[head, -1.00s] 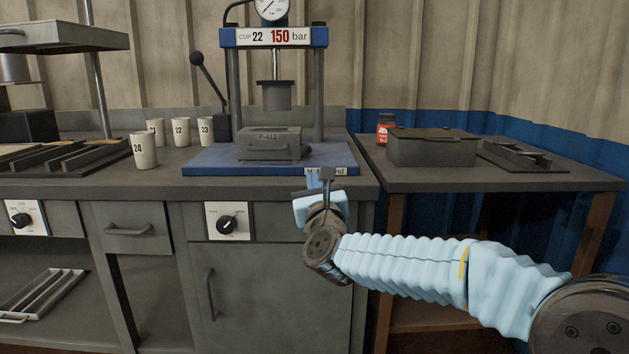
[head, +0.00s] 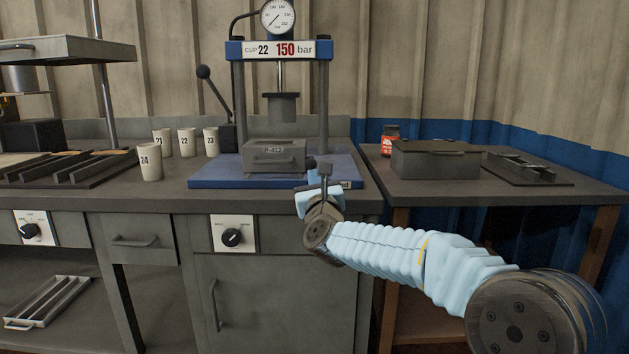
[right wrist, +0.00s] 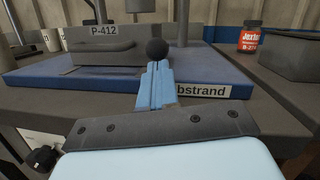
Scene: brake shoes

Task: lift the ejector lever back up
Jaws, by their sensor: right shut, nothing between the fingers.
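My right gripper (head: 318,190) is at the front edge of the press's blue base (head: 225,183), right of its middle. In the right wrist view its blue fingers (right wrist: 157,82) are together and hold nothing. A round black knob (right wrist: 156,49), which looks like the ejector lever's end, shows just beyond the fingertips. I cannot tell whether they touch it. The grey P-412 block (head: 273,158) sits on the base. My left gripper is out of view.
A tall black hand lever (head: 212,92) stands left of the press. Several numbered cups (head: 150,163) stand farther left. A red jar (head: 390,140) and a grey box (head: 436,160) are on the side table at right. A gap separates bench and side table.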

